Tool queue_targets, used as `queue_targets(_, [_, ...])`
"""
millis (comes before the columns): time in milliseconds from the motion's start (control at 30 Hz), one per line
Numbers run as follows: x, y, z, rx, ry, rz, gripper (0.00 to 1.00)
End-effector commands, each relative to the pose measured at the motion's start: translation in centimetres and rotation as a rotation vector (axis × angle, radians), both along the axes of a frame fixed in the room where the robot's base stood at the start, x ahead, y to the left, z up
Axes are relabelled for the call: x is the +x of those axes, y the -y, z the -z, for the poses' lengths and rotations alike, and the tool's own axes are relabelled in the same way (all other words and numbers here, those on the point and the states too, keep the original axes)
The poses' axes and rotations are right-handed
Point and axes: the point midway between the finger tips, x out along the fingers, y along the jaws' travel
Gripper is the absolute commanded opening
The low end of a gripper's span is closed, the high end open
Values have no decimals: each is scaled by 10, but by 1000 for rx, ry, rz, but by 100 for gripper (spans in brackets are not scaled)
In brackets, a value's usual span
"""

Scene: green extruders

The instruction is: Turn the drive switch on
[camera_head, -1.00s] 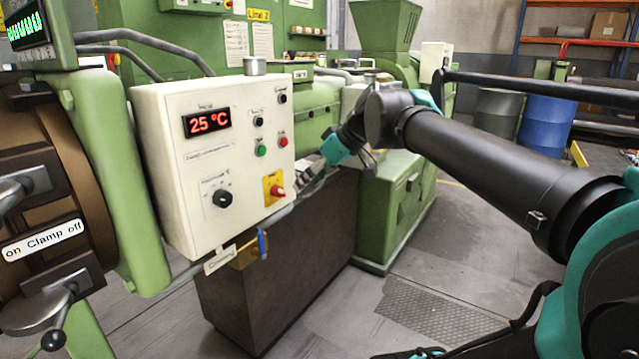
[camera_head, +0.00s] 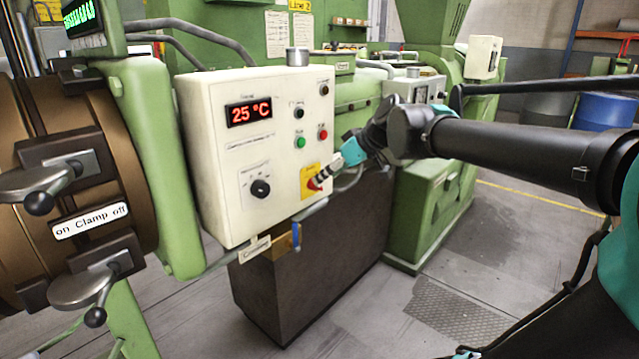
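A cream control box (camera_head: 215,165) carries a red rotary switch (camera_head: 313,184) on a yellow plate at its lower right. No legible label tells me whether this is the drive switch. My gripper (camera_head: 324,175) reaches in from the right, with its fingertips right at the red switch and partly covering it. I cannot tell whether the fingers touch or grip it. The box also has a black knob (camera_head: 260,188), a green button (camera_head: 300,142), a red button (camera_head: 323,132) and a red display (camera_head: 249,111) reading 25 °C.
A brown clamp wheel (camera_head: 120,180) with metal handles stands at the left. A brass fitting with a blue lever (camera_head: 296,236) hangs below the box. A dark block (camera_head: 290,285) stands under it. A green machine (camera_head: 425,215) is behind my arm. Open floor lies at the lower right.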

Motion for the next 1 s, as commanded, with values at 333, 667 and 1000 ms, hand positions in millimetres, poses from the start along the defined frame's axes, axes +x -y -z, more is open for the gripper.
queue_targets(333, [20, -26, 33, 0, 1, -1, 49])
queue_targets(667, [22, -28, 36, -1, -1, 0, 49])
queue_targets(1000, [22, -28, 36, -1, -1, 0, 13])
